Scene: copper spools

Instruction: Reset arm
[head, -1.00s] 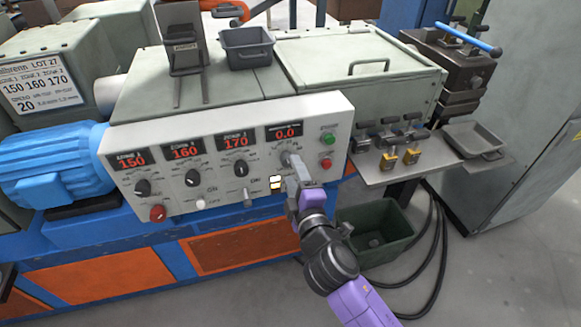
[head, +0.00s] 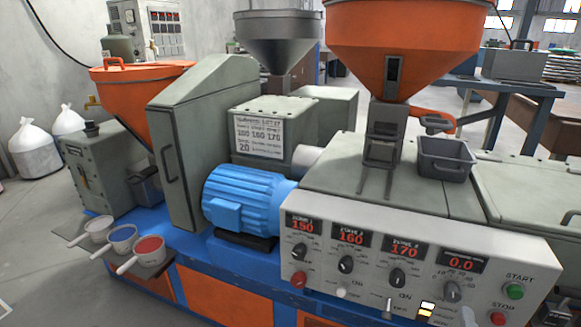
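The arm is almost wholly out of the head view. Only a small grey part, which looks like the end of my gripper (head: 467,315), shows at the bottom edge, close to a grey knob (head: 452,291) below the 0.0 display (head: 462,262). Its fingers cannot be made out, so I cannot tell whether they are open, shut or touching the knob. The white control panel (head: 330,276) has displays reading 150, 160, 170 and 0.0, with dark knobs below the first three.
A blue motor (head: 243,200) stands left of the panel. Orange hoppers (head: 400,50) rise above the machine. A grey bin (head: 445,160) sits on its top. Scoops (head: 140,252) lie on a ledge at left. White sacks (head: 33,150) stand on the floor behind.

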